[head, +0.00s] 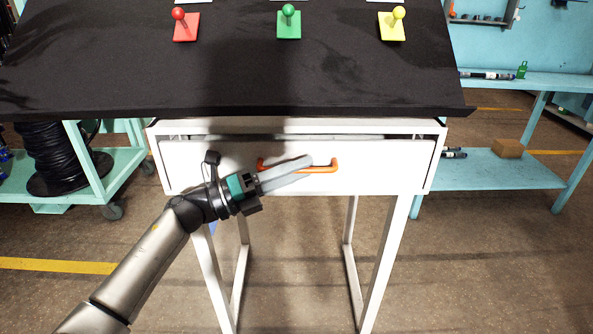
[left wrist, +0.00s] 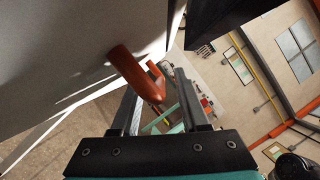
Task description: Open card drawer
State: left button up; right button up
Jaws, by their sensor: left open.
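The white card drawer (head: 400,165) sits under the black sloped desk top, with a narrow dark gap showing above its front panel. An orange bar handle (head: 325,168) is fixed across the middle of the panel. My left gripper (head: 306,163) reaches in from the lower left, its grey fingers lying over the handle and hiding its middle. In the left wrist view the fingers of the gripper (left wrist: 158,90) are apart, and the orange handle (left wrist: 130,68) extends into the space between them. Contact cannot be told. My right gripper is not in view.
The black desk top (head: 250,75) overhangs the drawer and carries red (head: 186,27), green (head: 289,24) and yellow (head: 392,26) knobs on square plates. A cart with a black hose reel (head: 62,160) stands left, a blue shelf (head: 480,170) right. Floor in front is open.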

pick_arm(q)
grip_shut()
dwell(1.3)
